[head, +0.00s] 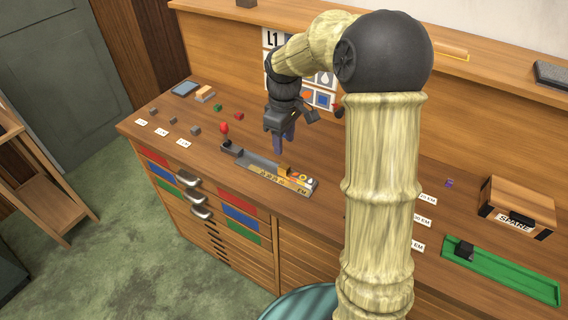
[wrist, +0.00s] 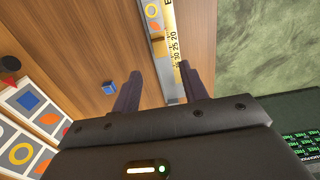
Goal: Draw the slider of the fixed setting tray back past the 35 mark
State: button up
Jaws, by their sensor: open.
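The setting tray (head: 262,168) is a long grey trough on the bench, with a yellow number scale along its front side. A tan block (head: 284,170), which looks like the slider, sits toward its right end beside several coloured tokens.
Small blocks and white labels lie on the bench to the left. A wooden SPARE box (head: 516,207) and a green tray (head: 500,270) stand to the right. Picture tiles (wrist: 25,120) are on the back panel. A small blue block (wrist: 109,86) lies near the tray.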

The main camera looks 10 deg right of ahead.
aim_at(284, 166)
notch_tip(284, 166, down, 9)
jog(key=shift+f, duration=0.2)
jog(key=shift+c, duration=0.4)
grip_shut()
